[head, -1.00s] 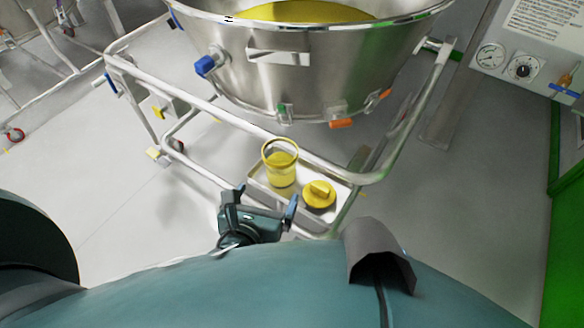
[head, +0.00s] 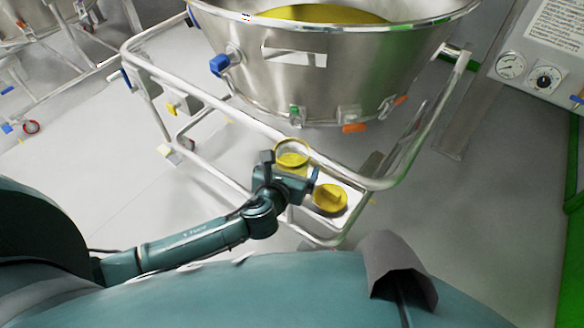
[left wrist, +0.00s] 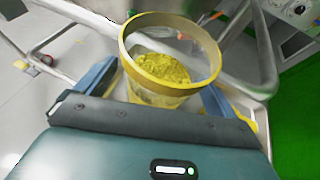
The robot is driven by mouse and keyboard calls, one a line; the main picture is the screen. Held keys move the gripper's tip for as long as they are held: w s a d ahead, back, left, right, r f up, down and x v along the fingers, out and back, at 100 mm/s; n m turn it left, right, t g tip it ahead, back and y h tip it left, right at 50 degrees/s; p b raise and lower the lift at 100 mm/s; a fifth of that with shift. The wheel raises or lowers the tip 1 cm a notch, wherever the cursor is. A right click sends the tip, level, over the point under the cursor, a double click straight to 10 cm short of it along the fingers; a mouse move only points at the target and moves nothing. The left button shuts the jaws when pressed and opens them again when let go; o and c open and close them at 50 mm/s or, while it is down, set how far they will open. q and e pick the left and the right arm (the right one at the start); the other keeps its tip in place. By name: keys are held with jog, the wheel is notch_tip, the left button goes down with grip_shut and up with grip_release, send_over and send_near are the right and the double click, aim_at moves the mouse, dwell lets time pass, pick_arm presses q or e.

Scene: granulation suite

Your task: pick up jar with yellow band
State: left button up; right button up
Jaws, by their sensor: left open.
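The jar with the yellow band (head: 291,160) stands upright on a small tray (head: 307,209) on the cart frame, clear-walled with yellow powder inside. In the left wrist view the jar (left wrist: 170,66) is close and central, its yellow rim facing me. My left gripper (head: 288,170) is open, on the near side of the jar, and hides its lower part. In the left wrist view the left gripper's blue fingers (left wrist: 165,95) lie to either side of the jar. Whether they touch it cannot be told. My right gripper is not in view.
A yellow lid (head: 330,198) with a raised grip lies on the tray, right of the jar. A white tubular rail (head: 225,118) runs just behind and above the jar. A large steel bowl (head: 325,70) of yellow powder hangs over the cart. Open floor lies left.

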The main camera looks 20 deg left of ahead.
pick_arm(q)
jog(key=shift+w+f, duration=0.1)
jog(key=shift+w, duration=0.2)
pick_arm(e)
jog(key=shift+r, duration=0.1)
pick_arm(q)
jog(key=shift+c, duration=0.3)
jog(key=c, duration=1.7)
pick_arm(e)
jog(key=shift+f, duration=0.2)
pick_arm(q)
notch_tip(320, 180, up, 10)
jog(key=p, duration=0.3)
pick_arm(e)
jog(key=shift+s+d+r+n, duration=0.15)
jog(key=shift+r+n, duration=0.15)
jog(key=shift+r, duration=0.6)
